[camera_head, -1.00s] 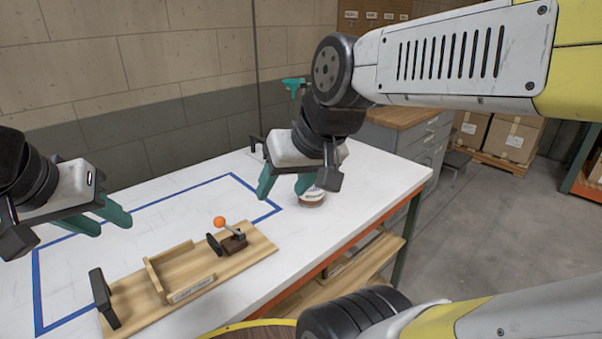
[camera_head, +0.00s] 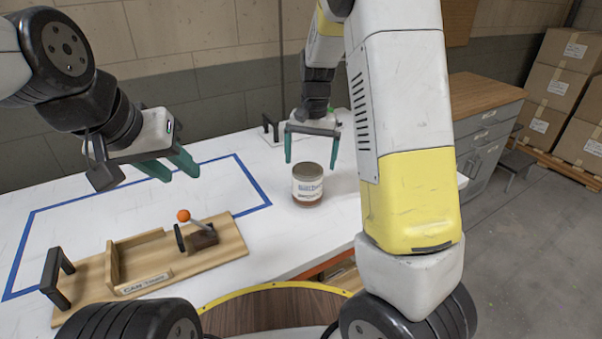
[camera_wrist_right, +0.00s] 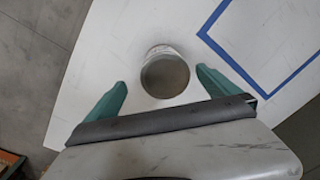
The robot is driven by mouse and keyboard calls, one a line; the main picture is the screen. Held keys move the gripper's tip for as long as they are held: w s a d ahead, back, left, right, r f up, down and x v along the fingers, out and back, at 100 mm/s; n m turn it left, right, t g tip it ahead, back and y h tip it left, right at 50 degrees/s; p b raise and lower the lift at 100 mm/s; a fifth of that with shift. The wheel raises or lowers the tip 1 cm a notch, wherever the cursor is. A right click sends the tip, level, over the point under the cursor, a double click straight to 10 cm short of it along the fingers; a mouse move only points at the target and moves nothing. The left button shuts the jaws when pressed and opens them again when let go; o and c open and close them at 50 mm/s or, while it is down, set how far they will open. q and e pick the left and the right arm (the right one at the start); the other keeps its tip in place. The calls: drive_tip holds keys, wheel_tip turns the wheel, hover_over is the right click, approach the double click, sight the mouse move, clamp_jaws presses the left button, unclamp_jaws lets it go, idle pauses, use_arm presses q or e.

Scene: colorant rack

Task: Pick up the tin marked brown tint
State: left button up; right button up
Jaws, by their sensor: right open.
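A tin (camera_head: 307,186) with a grey lid, a white label and a brown band at its base stands upright on the white table. Its label is too small to read. My right gripper (camera_head: 311,163) is open, its green fingers pointing down just above and behind the tin. In the right wrist view the tin's round lid (camera_wrist_right: 165,77) lies between and a little beyond the open fingertips (camera_wrist_right: 160,79), touching neither. My left gripper (camera_head: 181,168) hangs over the left part of the table, its two fingers apart and nothing between them.
A wooden fixture board (camera_head: 210,262) with a clamp and an orange-knobbed lever (camera_head: 184,216) lies at the table's front left. Blue tape (camera_head: 100,194) outlines a bare area behind it. Cardboard boxes (camera_head: 567,60) and a grey cabinet (camera_head: 490,140) stand at the right.

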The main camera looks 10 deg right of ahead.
sight(307, 181)
drive_tip(key=shift+w+a+f+h, duration=0.15)
drive_tip(key=shift+w+f, duration=0.15)
drive_tip(key=shift+f, duration=0.2)
drive_tip(key=shift+w+f+h, duration=0.15)
drive_tip(key=shift+w+f, duration=0.1)
drive_tip(key=shift+f, duration=0.2)
drive_tip(key=f, duration=0.7)
drive_tip(key=shift+w+a+f, duration=0.1)
drive_tip(key=shift+w+f, duration=0.15)
drive_tip(key=shift+f, duration=0.1)
drive_tip(key=shift+c, duration=0.4)
drive_tip(key=c, duration=1.7)
drive_tip(key=shift+r, duration=0.1)
